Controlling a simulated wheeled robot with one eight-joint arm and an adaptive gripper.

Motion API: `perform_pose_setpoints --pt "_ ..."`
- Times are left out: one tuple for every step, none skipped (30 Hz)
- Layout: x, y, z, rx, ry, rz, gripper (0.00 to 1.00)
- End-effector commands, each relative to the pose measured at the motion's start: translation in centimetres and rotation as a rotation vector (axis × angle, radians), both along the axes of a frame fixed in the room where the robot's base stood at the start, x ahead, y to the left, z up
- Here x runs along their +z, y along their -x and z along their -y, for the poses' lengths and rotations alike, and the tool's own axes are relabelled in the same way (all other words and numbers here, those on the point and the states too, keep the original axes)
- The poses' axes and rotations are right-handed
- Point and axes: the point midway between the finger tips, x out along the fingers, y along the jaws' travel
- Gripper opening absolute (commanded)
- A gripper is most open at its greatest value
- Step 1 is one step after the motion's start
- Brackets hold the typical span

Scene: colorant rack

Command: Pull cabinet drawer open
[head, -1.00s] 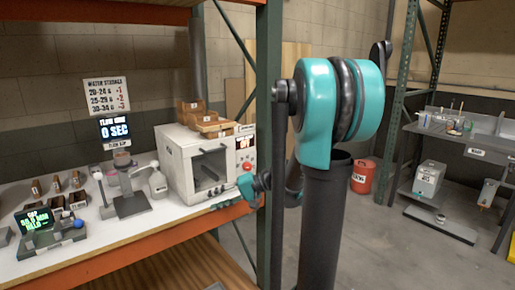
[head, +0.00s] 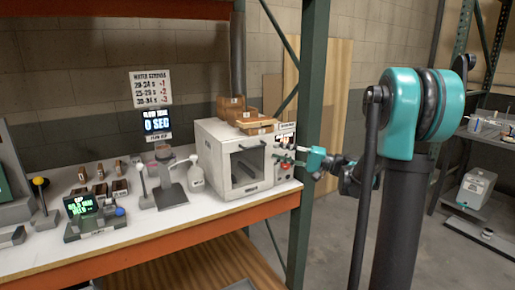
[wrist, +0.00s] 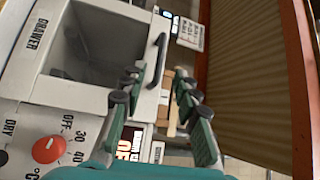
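The white cabinet (head: 210,158) stands on the shelf at its right end, with a dark window in its front. In the wrist view its front (wrist: 70,95) fills the left side, with a label reading DRAWER (wrist: 36,34). A dark bar handle (wrist: 158,58) runs along that front. My gripper (head: 298,156) is at the right front of the cabinet, by the control panel. In the wrist view my gripper (wrist: 160,78) is open and empty. The handle appears between and beyond the fingertips; I cannot tell the remaining distance.
A red knob (wrist: 48,149) is on the cabinet's panel, close to the left finger. Wooden trays (head: 240,112) sit on top of the cabinet. A green rack post (head: 306,130) rises close behind my gripper.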

Motion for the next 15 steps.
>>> perform_pose_setpoints --pt "0.1 -0.1 -1.1 0.005 0.001 0.0 0.31" --pt "0.2 -0.2 -1.7 0.004 0.0 -0.001 0.31" --pt "0.3 -0.3 -2.5 0.005 0.001 0.0 0.31" --pt "0.4 -0.4 -3.1 0.004 0.0 -0.001 0.31" --pt "0.5 -0.5 -3.6 0.004 0.0 -0.001 0.31" --pt "0.6 -0.7 -4.3 0.004 0.0 -0.001 0.31" --pt "0.6 -0.8 -4.9 0.004 0.0 -0.001 0.31" --pt "0.7 -0.9 -5.3 0.004 0.0 -0.001 0.31" --pt "0.8 -1.0 -6.0 0.004 0.0 -0.001 0.31" --pt "0.8 -1.1 -6.4 0.003 0.0 -0.001 0.31" --pt "0.9 -1.2 -6.7 0.003 0.0 -0.001 0.31" --pt "0.9 -1.2 -7.2 0.003 0.0 -0.001 0.31" --pt "1.0 -1.3 -7.5 0.002 0.0 -0.001 0.31" --pt "1.0 -1.4 -7.8 0.002 0.0 -0.001 0.31" --pt "1.1 -1.4 -8.0 0.001 0.0 -0.001 0.31"
